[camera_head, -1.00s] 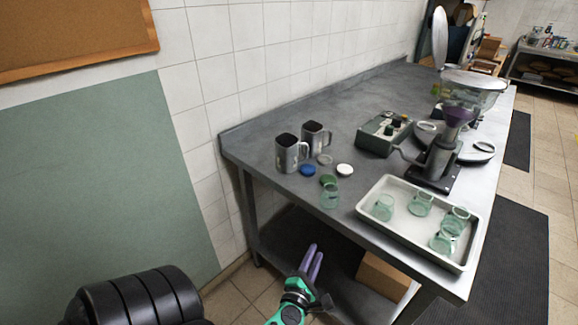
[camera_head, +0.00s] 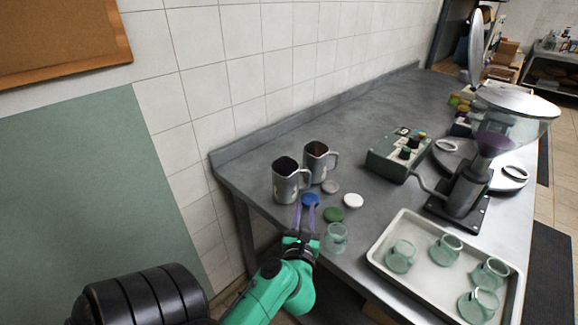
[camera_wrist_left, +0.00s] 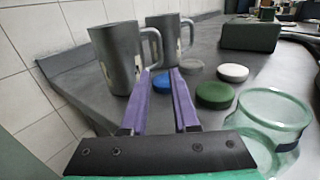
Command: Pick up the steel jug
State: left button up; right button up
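Two steel jugs with handles stand upright at the table's near left corner. The nearer jug (camera_head: 287,182) also shows in the left wrist view (camera_wrist_left: 117,60). The farther jug (camera_head: 317,162) stands just behind it and also shows in the wrist view (camera_wrist_left: 166,38). My left gripper (camera_head: 304,203) is open and empty, its two purple fingers apart. Its fingertips point toward the jugs, just on the near side of the nearer jug's handle. In the wrist view the fingertips (camera_wrist_left: 160,76) overlap the handle's lower part; I cannot tell whether they touch. My right gripper is not in view.
Blue (camera_head: 311,200), green (camera_head: 333,214) and white (camera_head: 353,201) lids lie right of the jugs. A glass jar (camera_head: 336,238) stands near the front edge. A white tray (camera_head: 374,257) holds several glass jars. A grey control box (camera_head: 385,160) and a funnel machine stand farther right.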

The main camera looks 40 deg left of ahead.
aim_at(309, 183)
pick_arm(q)
jog(key=x, duration=0.4)
jog(key=shift+w+a+r+p, duration=0.15)
jog(key=shift+w+r+p, duration=0.1)
jog(key=shift+p, duration=0.15)
jog(key=p+x, duration=0.1)
jog(key=x, duration=0.5)
jog(key=shift+w+a+f, duration=0.15)
jog(key=shift+w+f, duration=0.05)
jog(key=shift+w+a+f, duration=0.1)
jog(key=shift+w+f, duration=0.05)
grip_shut()
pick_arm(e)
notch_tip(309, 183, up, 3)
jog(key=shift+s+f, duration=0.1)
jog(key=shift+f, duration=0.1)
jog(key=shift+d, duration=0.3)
